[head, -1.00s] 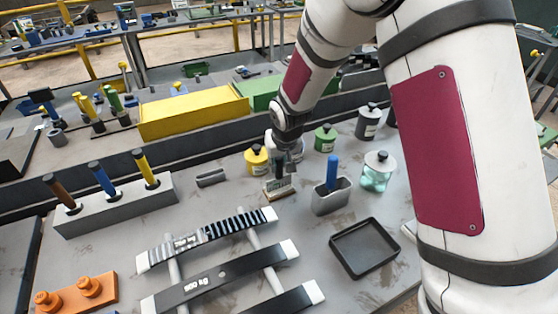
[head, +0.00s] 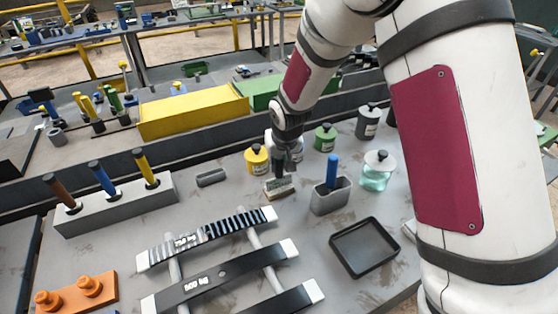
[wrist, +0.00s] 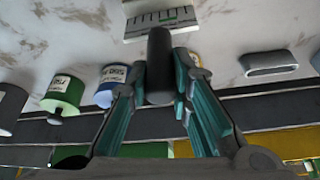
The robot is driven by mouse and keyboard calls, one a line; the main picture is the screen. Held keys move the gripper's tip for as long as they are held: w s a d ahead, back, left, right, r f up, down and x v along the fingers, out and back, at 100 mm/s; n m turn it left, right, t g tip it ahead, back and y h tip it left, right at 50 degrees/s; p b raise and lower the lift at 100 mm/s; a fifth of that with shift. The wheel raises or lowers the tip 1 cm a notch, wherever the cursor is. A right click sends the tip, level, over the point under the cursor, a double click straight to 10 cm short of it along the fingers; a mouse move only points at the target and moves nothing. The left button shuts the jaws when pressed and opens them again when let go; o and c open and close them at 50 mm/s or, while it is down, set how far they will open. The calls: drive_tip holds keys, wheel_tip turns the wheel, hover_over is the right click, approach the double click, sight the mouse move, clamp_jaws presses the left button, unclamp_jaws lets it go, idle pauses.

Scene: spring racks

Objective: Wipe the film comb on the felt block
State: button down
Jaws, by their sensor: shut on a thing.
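My gripper (wrist: 157,85) is shut on the dark handle (wrist: 160,60) of the film comb. The comb's pale plate (wrist: 160,22), with tick marks and a green mark, shows beyond the handle in the wrist view. In the head view the plate (head: 279,188) is at or just above the bench below my gripper (head: 281,168); I cannot tell whether it touches. A small grey block with rounded ends (head: 212,178), apparently the felt block, lies on the bench left of the comb. It also shows in the wrist view (wrist: 269,64), to the right, apart from the comb.
A grey cup (head: 331,197) with a blue-handled tool stands right of the comb. Yellow (head: 256,160), green (head: 325,138) and clear (head: 377,172) jars are close behind and beside it. A black tray (head: 364,247) and striped strips on a rack (head: 208,238) lie in front.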

drive_tip(key=shift+r+p, duration=1)
drive_tip(key=shift+r, duration=2.45)
